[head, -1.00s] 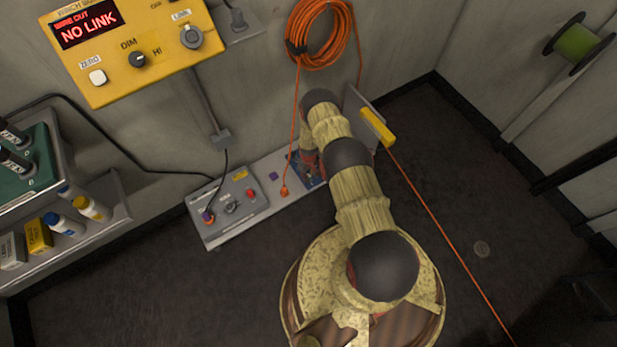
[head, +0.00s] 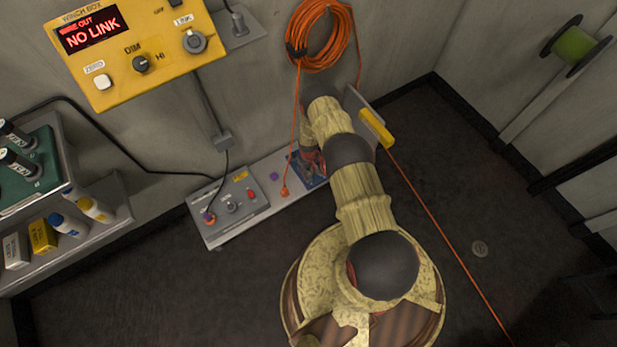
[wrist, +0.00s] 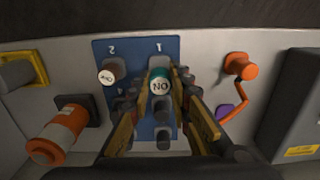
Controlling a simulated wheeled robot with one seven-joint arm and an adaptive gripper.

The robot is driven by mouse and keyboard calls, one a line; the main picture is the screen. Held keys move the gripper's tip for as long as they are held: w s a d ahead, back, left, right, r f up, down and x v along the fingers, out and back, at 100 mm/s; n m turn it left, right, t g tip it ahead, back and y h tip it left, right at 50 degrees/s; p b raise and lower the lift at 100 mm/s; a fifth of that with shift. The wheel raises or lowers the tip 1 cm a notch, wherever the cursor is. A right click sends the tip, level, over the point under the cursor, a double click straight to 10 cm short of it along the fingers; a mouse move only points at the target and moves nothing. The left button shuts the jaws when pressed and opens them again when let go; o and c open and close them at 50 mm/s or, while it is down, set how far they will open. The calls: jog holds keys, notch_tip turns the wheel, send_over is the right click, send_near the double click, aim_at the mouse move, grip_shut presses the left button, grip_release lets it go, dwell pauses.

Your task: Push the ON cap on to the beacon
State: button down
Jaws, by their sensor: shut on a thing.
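In the wrist view my gripper (wrist: 161,92) is shut on the ON cap (wrist: 160,86), a white-faced cap with a teal rim, its lettering upside down. The cap is in front of a blue panel (wrist: 138,47), below the mark 1. I cannot tell whether it touches anything behind it. A second, brown cap with a white face (wrist: 108,76) is at mark 2. An orange and white cylinder (wrist: 56,134), possibly the beacon, sticks out at lower left, apart from my gripper. In the head view my arm largely hides the blue panel (head: 307,176), and the gripper is hardly discernible.
A grey control box (head: 230,207) is left of the blue panel, with an orange plug (head: 284,191) between them. A yellow box (head: 128,45) reading NO LINK, a coiled orange cable (head: 318,35) and a yellow handle (head: 376,128) are around it. Dark floor is open at right.

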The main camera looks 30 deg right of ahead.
jog(key=shift+r+p, duration=0.6)
jog(key=shift+r, duration=0.7)
